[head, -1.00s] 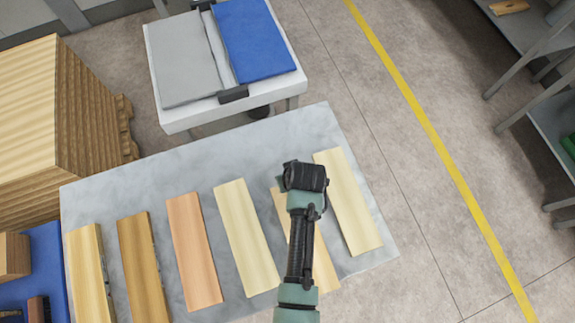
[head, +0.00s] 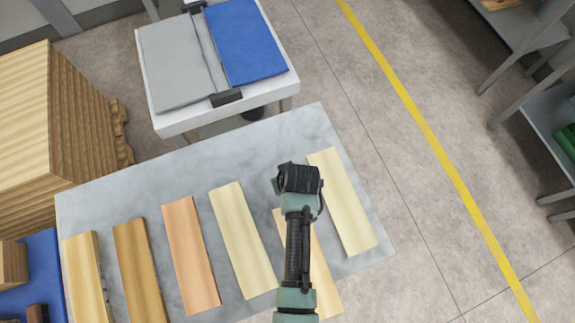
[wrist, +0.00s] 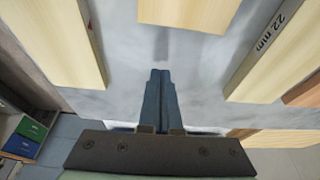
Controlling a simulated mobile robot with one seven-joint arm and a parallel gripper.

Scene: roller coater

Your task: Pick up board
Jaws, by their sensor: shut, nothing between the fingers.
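Several flat wooden boards lie side by side on a grey table (head: 270,135). In the head view they include a pale board (head: 342,200) at the right, a board (head: 323,272) partly under my arm, a cream board (head: 243,240), a pinkish board (head: 191,255) and browner ones (head: 138,265) at the left. In the wrist view my gripper (wrist: 160,73) is shut and empty, pointing at bare table just short of the end of a board (wrist: 188,12). A board (wrist: 50,40) lies to its left, and one marked "22 mm" (wrist: 275,50) to its right.
A white cart (head: 170,125) with a grey and a blue panel (head: 243,42) stands behind the table. A tall wood stack (head: 50,130) is at the left. Grey shelving (head: 535,110) stands at the right, beyond open floor and a yellow line (head: 430,130).

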